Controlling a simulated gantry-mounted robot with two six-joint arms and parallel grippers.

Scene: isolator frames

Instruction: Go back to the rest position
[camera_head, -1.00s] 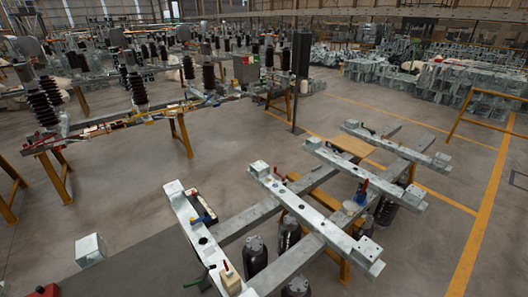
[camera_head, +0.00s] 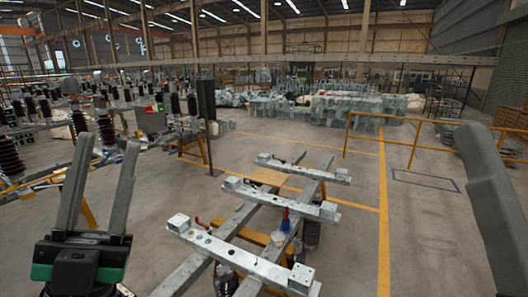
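My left gripper (camera_head: 108,142) stands upright at the lower left of the head view. Its two grey fingers are spread apart with nothing between them, above a black and green body. A single grey finger-like part, apparently of my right gripper (camera_head: 490,195), rises at the right edge. The rest of it is outside the picture, so I cannot tell its opening. Neither gripper visibly touches anything.
A frame of pale metal beams (camera_head: 245,258) stands in the lower middle, with a blue-handled tool (camera_head: 285,219) on it. Insulator racks (camera_head: 105,130) fill the left. A yellow rail (camera_head: 385,120) stands back right. Floor between frame and right-hand part is clear.

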